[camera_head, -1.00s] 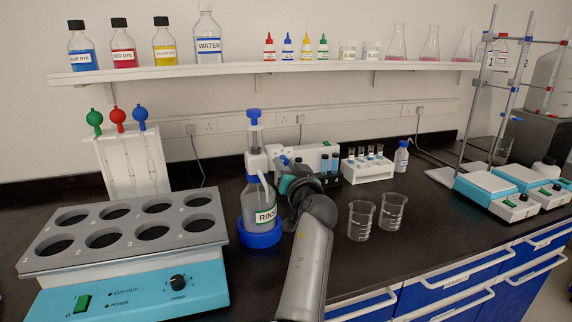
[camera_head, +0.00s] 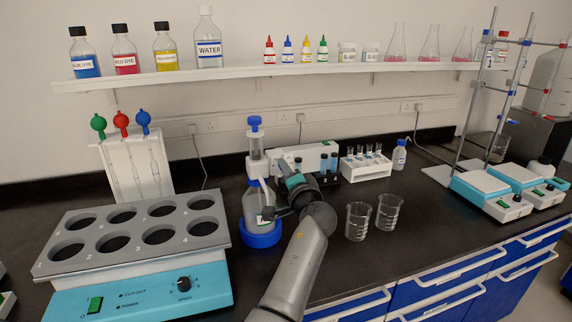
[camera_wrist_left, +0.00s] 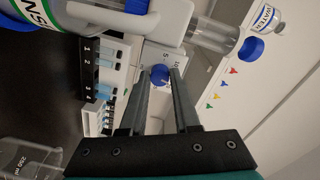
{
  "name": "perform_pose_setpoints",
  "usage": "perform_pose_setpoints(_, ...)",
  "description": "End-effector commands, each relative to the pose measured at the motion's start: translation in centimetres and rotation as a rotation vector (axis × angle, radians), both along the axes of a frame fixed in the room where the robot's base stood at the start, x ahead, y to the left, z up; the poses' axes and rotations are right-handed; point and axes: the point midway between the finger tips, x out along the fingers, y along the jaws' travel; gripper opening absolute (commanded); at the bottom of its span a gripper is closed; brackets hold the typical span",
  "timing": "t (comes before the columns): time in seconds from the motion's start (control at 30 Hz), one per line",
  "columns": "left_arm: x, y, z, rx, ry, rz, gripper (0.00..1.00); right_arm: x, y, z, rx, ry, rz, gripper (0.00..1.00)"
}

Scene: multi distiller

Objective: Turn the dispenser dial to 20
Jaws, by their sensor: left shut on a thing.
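The dispenser is a clear bottle (camera_head: 253,201) with a white pump head and blue plunger top, standing in a blue ring base (camera_head: 262,236). My left gripper (camera_head: 284,166) is at the right side of its pump head, pointing towards the wall. In the left wrist view, the two dark fingers (camera_wrist_left: 161,79) are shut on a small blue dial (camera_wrist_left: 160,74) in front of a pale face with number marks. The marks are too small and partly hidden to read the setting. In the head view my wrist hides the dial. My right gripper is not in view.
A water bath (camera_head: 140,245) stands at left. Two glass beakers (camera_head: 358,221) stand right of my arm. A vial rack (camera_head: 326,178) and a white tube rack (camera_head: 366,168) are behind. A shelf (camera_head: 290,70) with bottles runs above. The bench right of the beakers is fairly clear.

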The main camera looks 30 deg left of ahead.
Motion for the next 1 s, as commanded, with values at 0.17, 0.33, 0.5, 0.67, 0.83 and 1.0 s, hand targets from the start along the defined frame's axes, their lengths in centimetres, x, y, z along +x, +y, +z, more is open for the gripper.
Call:
perform_pose_setpoints(0.17, 0.1, 0.0, 0.4, 0.11, 0.124, -0.001, 0.0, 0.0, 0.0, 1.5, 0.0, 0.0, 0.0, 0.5)
perform_pose_setpoints(0.33, 0.1, 0.0, 0.4, 0.203, 0.233, 0.0, 0.0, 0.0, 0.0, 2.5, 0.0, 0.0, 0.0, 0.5)
perform_pose_setpoints(0.5, 0.1, 0.1, 0.4, 0.279, 0.32, 0.0, 0.0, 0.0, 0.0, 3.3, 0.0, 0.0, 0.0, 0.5)
perform_pose_setpoints(0.67, 0.1, 0.0, 0.4, 0.329, 0.379, 0.0, 0.0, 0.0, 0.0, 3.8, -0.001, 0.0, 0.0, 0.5)
perform_pose_setpoints(0.83, 0.1, 0.0, 0.3, 0.361, 0.416, 0.0, 0.0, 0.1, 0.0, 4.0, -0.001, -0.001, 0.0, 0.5)
perform_pose_setpoints(1.0, 0.1, 0.0, 0.3, 0.374, 0.431, 0.001, 0.0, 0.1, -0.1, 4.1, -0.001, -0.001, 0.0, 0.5)
